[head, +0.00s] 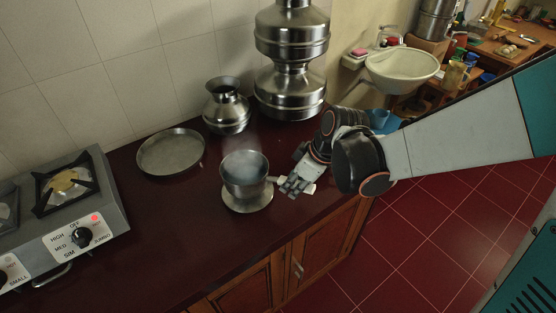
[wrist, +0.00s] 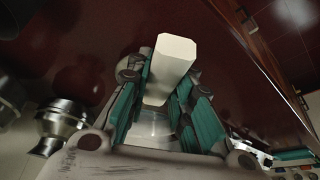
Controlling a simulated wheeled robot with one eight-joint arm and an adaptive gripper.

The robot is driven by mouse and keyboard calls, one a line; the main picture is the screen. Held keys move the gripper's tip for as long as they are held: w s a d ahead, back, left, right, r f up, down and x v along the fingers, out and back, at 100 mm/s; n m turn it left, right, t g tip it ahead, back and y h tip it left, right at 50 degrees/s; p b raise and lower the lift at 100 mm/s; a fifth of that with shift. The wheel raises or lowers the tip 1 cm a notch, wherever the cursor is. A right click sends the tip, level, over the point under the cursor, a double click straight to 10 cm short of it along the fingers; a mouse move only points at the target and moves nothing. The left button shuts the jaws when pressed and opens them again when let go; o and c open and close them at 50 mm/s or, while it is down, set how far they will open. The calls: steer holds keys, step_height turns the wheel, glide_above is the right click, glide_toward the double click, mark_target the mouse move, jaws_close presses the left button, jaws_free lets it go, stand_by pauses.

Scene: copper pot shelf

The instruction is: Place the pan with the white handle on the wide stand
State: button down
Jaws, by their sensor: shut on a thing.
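The metal pan (head: 245,170) is upright near the counter's middle, with faint steam above it. It is directly over a round metal stand (head: 240,207); whether it rests on it or hangs just above it, I cannot tell. My gripper (head: 297,186) is at the pan's right side, shut on its white handle (head: 309,189). In the wrist view, the white handle (wrist: 172,62) sits between the teal finger pads of my gripper (wrist: 165,95). Part of the pan's metal (wrist: 149,131) shows beyond the fingers; the rest is hidden.
A wide shallow metal dish (head: 171,151) lies to the left of the pan. A metal pot (head: 227,108) and tall stacked vessels (head: 291,60) stand behind. A stove (head: 70,215) is at the left. The counter's front (head: 190,260) is clear.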

steer(key=shift+f+b, duration=0.65)
steer(key=shift+f, duration=1.15)
steer(key=c, duration=1.4)
jaws_free()
steer(key=shift+r, duration=0.15)
steer(key=p+v, duration=0.4)
steer(key=v, duration=0.7)
steer(key=shift+v, duration=0.9)
steer(key=shift+s+d+r+m+t+h, duration=0.75)
steer(key=shift+s+d+r+m, duration=0.65)
steer(key=shift+s+d+m, duration=0.45)
steer(key=shift+s+d+r+m+t+h, duration=0.6)
steer(key=shift+s+d+r+m+t, duration=0.25)
steer(key=shift+s+d+r+m, duration=1)
steer(key=shift+s+d+r+m+t+h, duration=0.75)
steer(key=shift+s+d+m, duration=0.65)
steer(key=shift+m, duration=0.9)
